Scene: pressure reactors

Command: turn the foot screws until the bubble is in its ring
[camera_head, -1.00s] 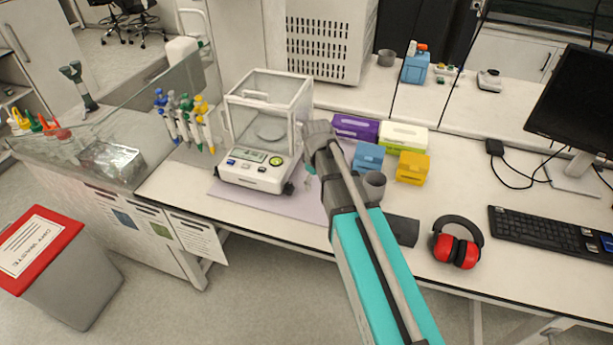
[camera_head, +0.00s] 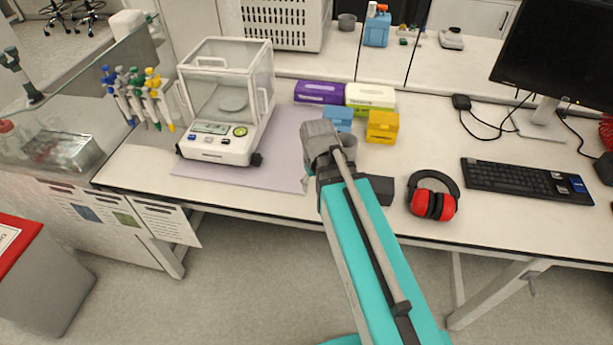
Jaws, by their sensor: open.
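The analytical balance (camera_head: 222,148) stands on a lilac mat (camera_head: 275,170), its glass draft shield closed around the pan. A round green spot, apparently the bubble level (camera_head: 240,131), is on its front panel; the bubble itself is too small to make out. A black foot screw (camera_head: 257,159) shows at its front right corner and another dark foot (camera_head: 178,150) at its front left. My gripper (camera_head: 305,183) is right of the balance, apart from it, above the mat's right edge. It is mostly hidden by my wrist; only a small tip shows, open, with nothing seen in it.
Pipettes on a stand (camera_head: 140,98) are left of the balance. Purple (camera_head: 319,93), blue and yellow (camera_head: 382,127) boxes stand behind my wrist. Red ear defenders (camera_head: 433,203) and a keyboard (camera_head: 527,181) lie to the right. The mat between balance and gripper is clear.

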